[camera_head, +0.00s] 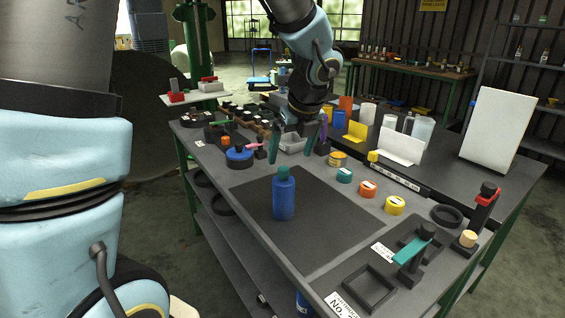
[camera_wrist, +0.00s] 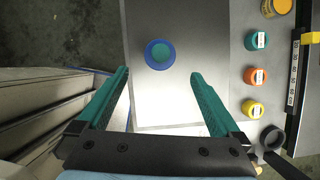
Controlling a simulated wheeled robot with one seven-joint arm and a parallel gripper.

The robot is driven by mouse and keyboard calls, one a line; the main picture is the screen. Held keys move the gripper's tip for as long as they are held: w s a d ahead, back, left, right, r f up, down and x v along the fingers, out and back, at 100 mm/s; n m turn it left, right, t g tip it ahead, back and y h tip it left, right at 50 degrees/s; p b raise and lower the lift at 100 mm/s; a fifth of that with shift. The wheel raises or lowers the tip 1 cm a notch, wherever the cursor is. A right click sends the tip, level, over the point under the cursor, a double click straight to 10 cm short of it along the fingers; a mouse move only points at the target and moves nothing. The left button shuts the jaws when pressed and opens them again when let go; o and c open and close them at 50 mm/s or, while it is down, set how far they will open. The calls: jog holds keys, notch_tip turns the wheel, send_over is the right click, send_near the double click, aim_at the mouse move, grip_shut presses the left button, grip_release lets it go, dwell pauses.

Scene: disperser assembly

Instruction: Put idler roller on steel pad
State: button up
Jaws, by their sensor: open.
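My gripper (camera_head: 291,147) is open, with its teal fingers pointing down above the far part of the bench. In the wrist view my gripper (camera_wrist: 161,76) has nothing between its fingers, and the blue bottle's teal top shows just beyond the tips. A dark grey rectangular pad (camera_head: 330,225), perhaps the steel pad, lies flat on the bench. The blue bottle (camera_head: 283,198) stands upright on it. I cannot tell for sure which part is the idler roller; a small tan cylinder (camera_head: 468,238) sits at the right front corner, apart from my gripper.
Teal (camera_head: 344,175), orange (camera_head: 367,189) and yellow (camera_head: 395,205) labelled rolls line the pad's right side. A black ring (camera_head: 447,216) and a black stand with a teal arm (camera_head: 412,252) are nearer the right corner. A grey bin (camera_head: 292,144) stands behind. Much of the pad is bare.

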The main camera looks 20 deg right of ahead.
jog(key=shift+r, duration=0.15)
jog(key=s+a+f+n+g, duration=0.1)
jog(key=s+a+f+n, duration=0.1)
jog(key=a+n, duration=1.2)
jog(key=s+a+f+n+g, duration=0.1)
jog(key=s+a+f+n, duration=0.1)
jog(key=a+n, duration=1.1)
jog(key=f+n, duration=0.1)
jog(key=n, duration=0.5)
jog(key=shift+s+a+n+g+h, duration=0.15)
jog(key=shift+a+n+g+h, duration=0.15)
jog(key=shift+a+g+h, duration=0.1)
jog(key=shift+d, duration=0.15)
